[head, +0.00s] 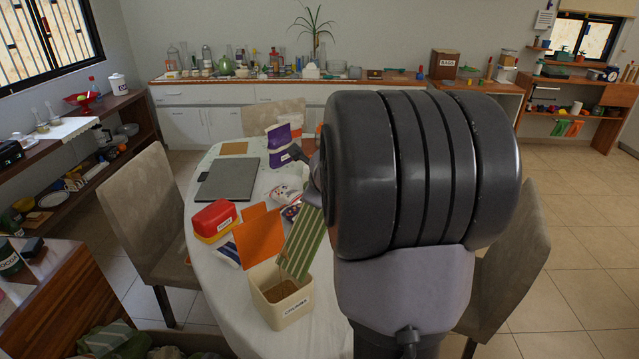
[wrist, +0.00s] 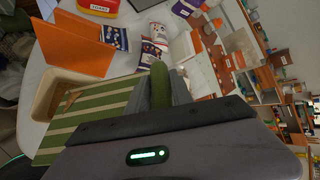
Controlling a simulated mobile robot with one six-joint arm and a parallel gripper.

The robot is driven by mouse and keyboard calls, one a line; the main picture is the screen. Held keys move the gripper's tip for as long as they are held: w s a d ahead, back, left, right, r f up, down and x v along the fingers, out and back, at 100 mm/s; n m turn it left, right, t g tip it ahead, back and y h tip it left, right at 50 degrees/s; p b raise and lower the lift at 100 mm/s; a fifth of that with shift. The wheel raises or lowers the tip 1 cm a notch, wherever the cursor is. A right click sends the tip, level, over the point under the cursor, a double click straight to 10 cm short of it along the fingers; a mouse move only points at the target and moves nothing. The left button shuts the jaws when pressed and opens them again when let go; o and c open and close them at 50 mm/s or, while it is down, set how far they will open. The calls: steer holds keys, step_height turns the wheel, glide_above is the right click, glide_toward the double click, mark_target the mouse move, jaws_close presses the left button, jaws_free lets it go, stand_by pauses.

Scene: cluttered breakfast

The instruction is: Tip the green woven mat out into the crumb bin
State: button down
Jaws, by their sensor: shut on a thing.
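The green and cream striped woven mat (head: 304,243) hangs steeply tilted, its lower end at the mouth of the cream crumb bin (head: 285,310). The bin carries a "CRUMBS" label and stands on the table's near edge. My gripper (wrist: 160,88) is shut on the mat's edge; in the head view my arm hides most of the gripper. The striped mat (wrist: 85,120) also spreads to the left in the wrist view, partly covering the bin (wrist: 42,97). I cannot make out crumbs on the mat or the bin's full contents.
An orange board (head: 259,236) stands just behind the bin, with a red and yellow container (head: 214,218) to its left. Chairs flank the table.

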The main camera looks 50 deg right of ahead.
steer(key=shift+w+a+r+n+g+h+p, duration=0.3)
steer(key=shift+a+r+p, duration=0.2)
steer(key=shift+p, duration=0.4)
steer(key=shift+w+a+r+n+g+h+p, duration=0.1)
steer(key=shift+w+a+r+h+p, duration=0.1)
steer(key=shift+w+a+r+p, duration=0.45)
steer(key=w+a+n+g+h+p, duration=0.2)
steer(key=w+a+n+h+p, duration=0.1)
steer(key=a+p, duration=0.4)
steer(key=shift+w+a+n+h+p, duration=0.15)
steer(key=shift+w+n+h+p, duration=0.25)
steer(key=shift+w+h+p, duration=0.55)
steer(key=shift+r, duration=0.15)
